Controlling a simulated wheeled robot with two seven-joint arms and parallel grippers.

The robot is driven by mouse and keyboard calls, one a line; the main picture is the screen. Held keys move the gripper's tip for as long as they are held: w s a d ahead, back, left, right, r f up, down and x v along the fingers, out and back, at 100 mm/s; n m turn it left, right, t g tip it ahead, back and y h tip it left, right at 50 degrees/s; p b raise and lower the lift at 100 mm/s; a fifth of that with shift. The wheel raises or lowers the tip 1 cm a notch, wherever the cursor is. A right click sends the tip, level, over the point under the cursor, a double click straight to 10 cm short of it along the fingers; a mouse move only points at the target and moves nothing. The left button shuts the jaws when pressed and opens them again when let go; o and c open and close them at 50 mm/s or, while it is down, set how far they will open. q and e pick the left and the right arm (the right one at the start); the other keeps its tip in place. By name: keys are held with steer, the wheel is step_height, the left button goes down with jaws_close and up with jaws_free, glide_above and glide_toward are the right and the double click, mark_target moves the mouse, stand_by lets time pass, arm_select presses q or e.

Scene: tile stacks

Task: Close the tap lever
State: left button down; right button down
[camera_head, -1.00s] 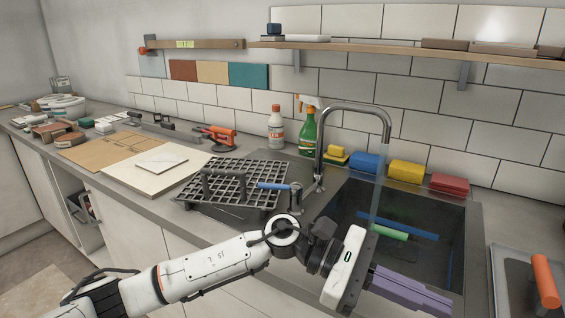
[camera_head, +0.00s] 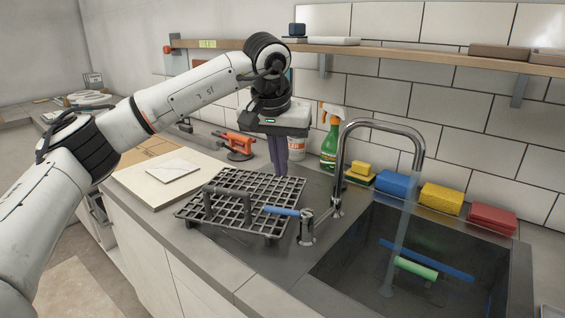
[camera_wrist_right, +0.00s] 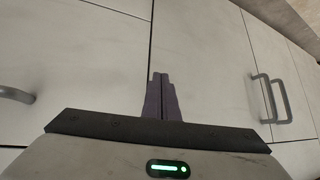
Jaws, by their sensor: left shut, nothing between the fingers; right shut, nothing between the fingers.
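The tap lever (camera_head: 282,210) is a blue handle on a short metal post beside the sink, pointing left over the edge of the black rack. The chrome tap (camera_head: 378,125) arches over the sink (camera_head: 340,262), and a stream of water (camera_head: 402,230) falls from its spout. My left gripper (camera_head: 281,173) is shut and empty, its purple fingers pointing down above the far side of the rack, beyond the lever and apart from it. In the right wrist view my right gripper (camera_wrist_right: 160,76) is shut and empty, facing pale cabinet fronts.
The black grid rack (camera_head: 235,203) stands left of the lever. A green spray bottle (camera_head: 330,147) and a white bottle (camera_head: 297,152) stand behind, near the left gripper. Blue (camera_head: 397,184), yellow (camera_head: 440,198) and red (camera_head: 492,218) blocks line the wall behind the sink.

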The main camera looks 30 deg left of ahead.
mark_target(288, 212)
arm_select(q)
steer(key=x, duration=0.6)
steer(key=shift+s+f, duration=0.15)
steer(key=shift+f, duration=0.2)
steer(key=s, duration=0.1)
steer(key=s+d, duration=0.1)
steer(key=shift+s+f, duration=0.2)
steer(key=shift+s, duration=0.1)
steer(key=shift+s+d+f, duration=0.1)
steer(key=shift+s+d, duration=0.05)
steer(key=shift+s, duration=0.1)
arm_select(e)
steer(key=shift+d+r, duration=0.1)
steer(key=shift+r, duration=0.15)
arm_select(q)
steer(key=shift+d+p, duration=0.1)
steer(key=shift+p, duration=0.25)
arm_select(e)
steer(key=shift+w, duration=0.1)
